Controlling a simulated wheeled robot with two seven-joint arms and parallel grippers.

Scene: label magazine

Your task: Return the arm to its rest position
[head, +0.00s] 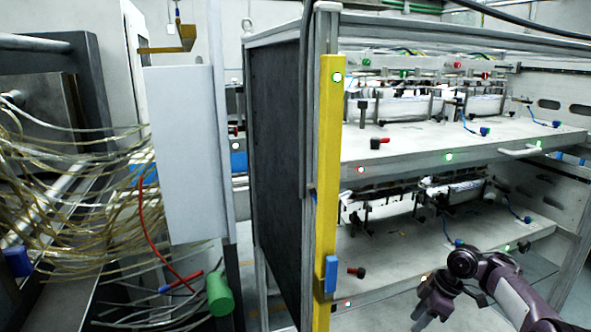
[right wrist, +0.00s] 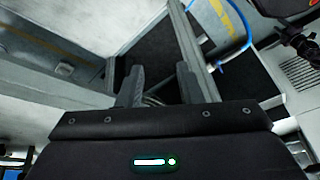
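My right arm (head: 480,277) shows at the lower right of the head view, bent in front of the machine's lower shelf. My left arm and gripper do not show in the head view.
A rack-like machine with an upper shelf (head: 410,150) and a lower shelf (head: 400,262) fills the right. A yellow post (head: 328,170) stands at its front corner. A white cabinet (head: 187,150) and loose tubes (head: 60,195) are on the left.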

